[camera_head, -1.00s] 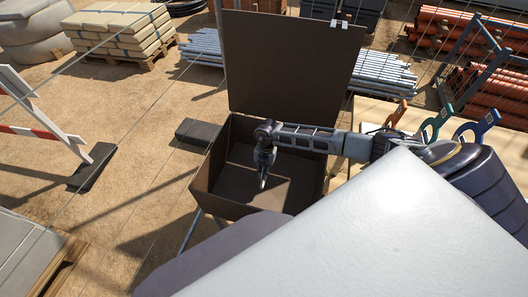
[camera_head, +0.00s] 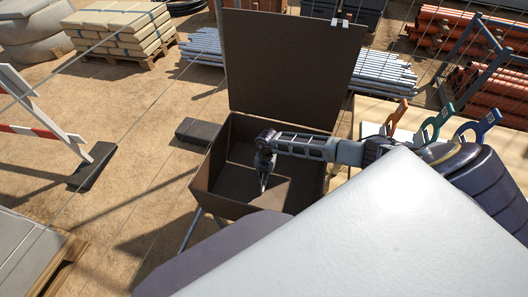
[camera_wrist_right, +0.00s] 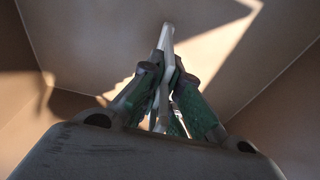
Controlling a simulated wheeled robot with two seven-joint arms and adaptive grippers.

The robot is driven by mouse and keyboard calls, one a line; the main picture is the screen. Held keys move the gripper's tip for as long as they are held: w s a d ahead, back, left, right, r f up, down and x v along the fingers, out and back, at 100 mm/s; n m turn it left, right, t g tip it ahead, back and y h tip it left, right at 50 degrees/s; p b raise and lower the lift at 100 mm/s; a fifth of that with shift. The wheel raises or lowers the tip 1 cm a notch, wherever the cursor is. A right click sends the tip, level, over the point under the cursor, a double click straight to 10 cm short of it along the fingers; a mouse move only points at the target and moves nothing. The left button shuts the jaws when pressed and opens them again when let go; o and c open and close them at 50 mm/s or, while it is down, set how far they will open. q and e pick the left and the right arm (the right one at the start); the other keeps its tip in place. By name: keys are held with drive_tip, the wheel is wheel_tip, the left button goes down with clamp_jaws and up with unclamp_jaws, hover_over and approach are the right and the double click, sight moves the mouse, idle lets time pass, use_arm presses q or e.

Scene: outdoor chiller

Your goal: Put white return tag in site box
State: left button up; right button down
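The site box (camera_head: 222,204) is a brown box with its lid (camera_head: 292,70) standing open at the back. My right gripper (camera_head: 263,182) reaches in from the right and points down inside the box. In the right wrist view the gripper (camera_wrist_right: 167,80) is shut on the white return tag (camera_wrist_right: 167,40), a thin pale piece sticking out past the fingertips. The box's inside floor and walls fill the background there. In the head view the tag is too small to make out clearly. My left gripper is not in view.
Orange (camera_head: 397,115), teal (camera_head: 436,123) and blue (camera_head: 480,125) tags stand on a pale surface right of the box, close to my right arm. A dark block (camera_head: 198,132) lies on the sand left of the box. Stacked pipes (camera_head: 385,75) lie behind.

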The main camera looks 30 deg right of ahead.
drive_tip(key=shift+f, duration=0.35)
drive_tip(key=shift+f, duration=0.2)
drive_tip(key=c, duration=1.6)
unclamp_jaws()
drive_tip(key=shift+c, duration=0.2)
drive_tip(key=shift+r, duration=0.25)
drive_tip(key=shift+w+d+r, duration=0.2)
drive_tip(key=shift+d+r, duration=0.05)
drive_tip(key=shift+r, duration=1.7)
drive_tip(key=shift+w+d+r, duration=0.2)
drive_tip(key=shift+d+r, duration=0.05)
drive_tip(key=shift+r, duration=1.75)
drive_tip(key=shift+w+d+r, duration=0.2)
drive_tip(key=shift+d+r, duration=0.05)
drive_tip(key=shift+r, duration=1.7)
